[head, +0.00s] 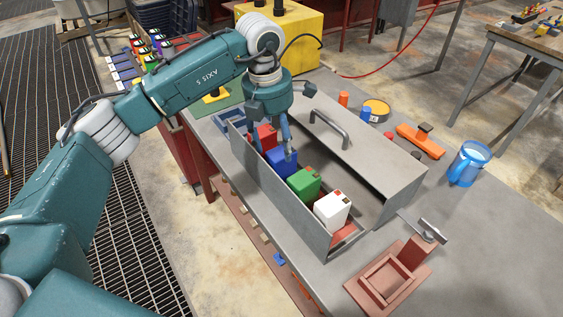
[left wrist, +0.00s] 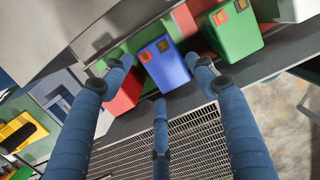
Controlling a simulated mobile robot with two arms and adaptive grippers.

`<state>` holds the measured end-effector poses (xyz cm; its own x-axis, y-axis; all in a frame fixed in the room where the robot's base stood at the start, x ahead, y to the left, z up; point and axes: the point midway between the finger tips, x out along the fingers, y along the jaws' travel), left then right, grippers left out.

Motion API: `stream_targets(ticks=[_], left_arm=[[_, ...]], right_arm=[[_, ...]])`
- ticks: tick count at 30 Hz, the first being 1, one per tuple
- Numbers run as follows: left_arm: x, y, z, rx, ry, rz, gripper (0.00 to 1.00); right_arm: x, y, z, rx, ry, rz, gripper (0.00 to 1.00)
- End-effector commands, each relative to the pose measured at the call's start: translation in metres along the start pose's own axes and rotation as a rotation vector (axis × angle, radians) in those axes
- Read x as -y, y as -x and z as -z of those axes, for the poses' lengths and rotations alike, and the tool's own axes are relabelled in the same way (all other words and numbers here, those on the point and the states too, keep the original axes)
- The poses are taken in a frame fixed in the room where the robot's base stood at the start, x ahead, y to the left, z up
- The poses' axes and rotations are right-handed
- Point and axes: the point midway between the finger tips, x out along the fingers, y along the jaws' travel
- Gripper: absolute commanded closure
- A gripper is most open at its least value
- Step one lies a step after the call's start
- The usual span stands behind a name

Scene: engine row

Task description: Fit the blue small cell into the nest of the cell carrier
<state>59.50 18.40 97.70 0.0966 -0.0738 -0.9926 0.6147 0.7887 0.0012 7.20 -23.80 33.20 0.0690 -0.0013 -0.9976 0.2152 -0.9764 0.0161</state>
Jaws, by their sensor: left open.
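The blue small cell (head: 281,164) stands in a row with other cells in a long grey metal housing (head: 335,240). It shows in the left wrist view (left wrist: 167,68) with a red and a dark terminal on top. My left gripper (head: 276,150) is over the blue cell, pointing down. Its fingers are open, with a fingertip on either side of the cell in the left wrist view; I cannot tell whether they touch it. The cell carrier appears to be the brown-red fixture (head: 408,262) at the front right, with an empty square nest. My right gripper is not in view.
A red cell (head: 264,138) and a green cell (head: 304,184) flank the blue one closely; a white cell (head: 332,209) stands beyond the green. The housing's raised cover has a handle (head: 329,129).

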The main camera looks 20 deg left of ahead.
Motion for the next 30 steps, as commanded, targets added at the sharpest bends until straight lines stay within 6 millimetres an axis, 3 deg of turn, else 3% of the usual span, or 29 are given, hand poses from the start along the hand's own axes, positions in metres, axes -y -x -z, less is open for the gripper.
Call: stream_targets(ticks=[12, 21, 30], left_arm=[[0.001, -0.048, 0.001, -0.002, -0.001, 0.002, 0.42], [0.000, -0.055, 0.001, 0.001, -0.001, -0.001, 0.42], [0.000, -0.055, 0.001, 0.001, -0.001, 0.000, 1.00]], right_arm=[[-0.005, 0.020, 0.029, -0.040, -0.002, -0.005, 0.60], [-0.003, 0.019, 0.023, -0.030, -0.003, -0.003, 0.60], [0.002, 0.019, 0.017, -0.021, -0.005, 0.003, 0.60]])
